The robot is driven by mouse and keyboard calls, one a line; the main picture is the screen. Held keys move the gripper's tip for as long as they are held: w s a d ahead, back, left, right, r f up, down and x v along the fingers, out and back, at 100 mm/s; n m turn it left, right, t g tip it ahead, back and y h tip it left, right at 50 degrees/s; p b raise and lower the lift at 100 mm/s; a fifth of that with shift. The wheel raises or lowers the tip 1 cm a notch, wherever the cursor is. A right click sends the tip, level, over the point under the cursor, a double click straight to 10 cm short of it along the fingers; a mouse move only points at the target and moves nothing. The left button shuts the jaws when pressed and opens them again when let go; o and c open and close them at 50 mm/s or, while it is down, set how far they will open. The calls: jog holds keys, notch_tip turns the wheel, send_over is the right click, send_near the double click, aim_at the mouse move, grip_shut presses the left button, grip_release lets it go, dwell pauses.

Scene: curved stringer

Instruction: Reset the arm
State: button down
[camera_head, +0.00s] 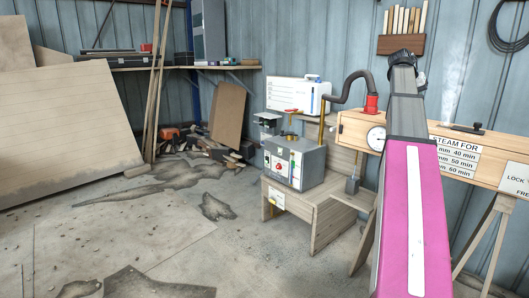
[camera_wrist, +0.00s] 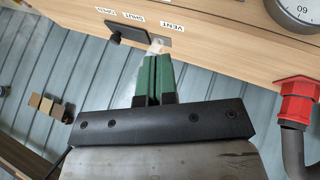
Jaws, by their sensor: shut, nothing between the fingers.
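My arm stretches from the bottom right of the head view up to a black wrist (camera_head: 405,58), in front of the steam box (camera_head: 355,132). My gripper itself cannot be made out there. In the wrist view my gripper (camera_wrist: 155,72) has its two green fingers shut together with nothing between them. Its tips point toward the wooden face of the steam box (camera_wrist: 210,35), just below the vent label (camera_wrist: 180,27). I cannot tell whether they touch it. A black lever (camera_wrist: 127,31) sits left of the tips, near the open and shut labels. Pale steam shows by the tips.
A red hose fitting (camera_head: 371,104) joins the box to a dark hose. A grey boiler unit (camera_head: 294,162) stands on a wooden stand (camera_head: 303,213). A round gauge (camera_wrist: 297,12) is on the box. Trestle legs stand at right. The floor at left is mostly open.

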jog(key=a+f+n+y, duration=0.1)
jog(key=a+f+n, duration=0.1)
jog(key=a+f, duration=0.75)
jog(key=s+a+f+n+y, duration=0.15)
jog(key=a+f, duration=0.35)
jog(key=f, duration=1)
jog(key=a+f+n+y, duration=0.1)
jog(key=a+f+n, duration=0.1)
jog(key=a+f, duration=0.75)
jog(key=s+a+f+n+y, duration=0.1)
jog(key=s+a+f+y, duration=0.1)
jog(key=s+a+f, duration=0.6)
jog(key=s+a+f+n+y, duration=0.1)
jog(key=s+a+f, duration=0.7)
jog(key=f, duration=0.9)
jog(key=shift+s+a+f+n+g+y, duration=0.35)
jog(key=shift+s+y, duration=0.1)
jog(key=shift+s, duration=0.35)
